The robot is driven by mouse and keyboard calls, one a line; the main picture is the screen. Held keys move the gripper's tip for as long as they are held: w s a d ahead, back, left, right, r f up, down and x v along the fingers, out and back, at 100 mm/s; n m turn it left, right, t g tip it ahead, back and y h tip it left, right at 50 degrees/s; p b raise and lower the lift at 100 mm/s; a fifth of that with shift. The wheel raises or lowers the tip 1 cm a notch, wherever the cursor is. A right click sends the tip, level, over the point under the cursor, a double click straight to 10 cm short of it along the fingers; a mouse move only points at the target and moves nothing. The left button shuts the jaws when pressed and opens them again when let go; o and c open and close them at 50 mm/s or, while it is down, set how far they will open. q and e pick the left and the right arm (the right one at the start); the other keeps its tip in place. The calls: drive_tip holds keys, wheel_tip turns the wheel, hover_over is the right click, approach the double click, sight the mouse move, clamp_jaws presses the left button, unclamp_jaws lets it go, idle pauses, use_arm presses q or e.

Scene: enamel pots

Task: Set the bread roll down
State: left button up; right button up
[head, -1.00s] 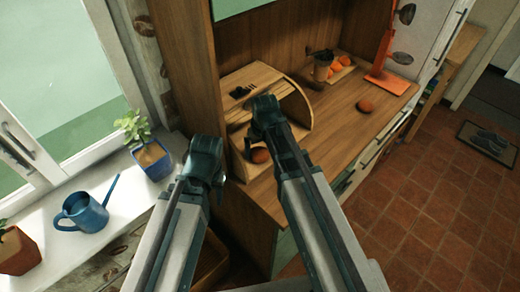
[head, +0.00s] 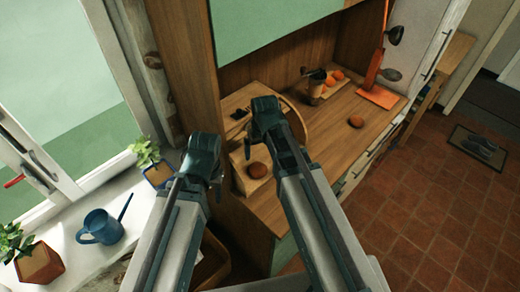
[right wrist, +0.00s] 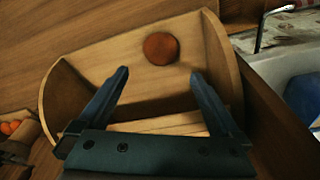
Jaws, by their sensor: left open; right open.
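A round brown bread roll (head: 257,169) sits in the open wooden bread box (head: 239,103) on the counter. In the right wrist view the roll (right wrist: 160,48) rests inside the box (right wrist: 95,70), beyond my fingertips, with nothing gripping it. My right gripper (head: 266,112) is open and empty in front of the box; its two fingers (right wrist: 160,75) are spread apart with a gap before the roll. My left gripper (head: 203,158) is open, left of the box and away from the roll. My right gripper and arm hide part of the box.
A second brown roll (head: 355,121) lies on the counter (head: 345,145). On the left sill are a plant (head: 147,152) and blue watering can (head: 101,226).

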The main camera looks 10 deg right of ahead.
drive_tip(key=s+a+g+h, duration=0.1)
drive_tip(key=s+a, duration=0.2)
drive_tip(key=s, duration=0.4)
drive_tip(key=s+a+n+g, duration=0.1)
drive_tip(key=s+a, duration=0.2)
drive_tip(key=s, duration=0.4)
drive_tip(key=shift+n+h, duration=0.3)
drive_tip(key=shift+h, duration=0.1)
drive_tip(key=shift+a+f, duration=0.1)
drive_tip(key=shift+f, duration=0.05)
wheel_tip(320, 180, down, 3)
drive_tip(key=b, duration=0.2)
drive_tip(key=shift+r+b, duration=0.2)
drive_tip(key=shift+b, duration=0.2)
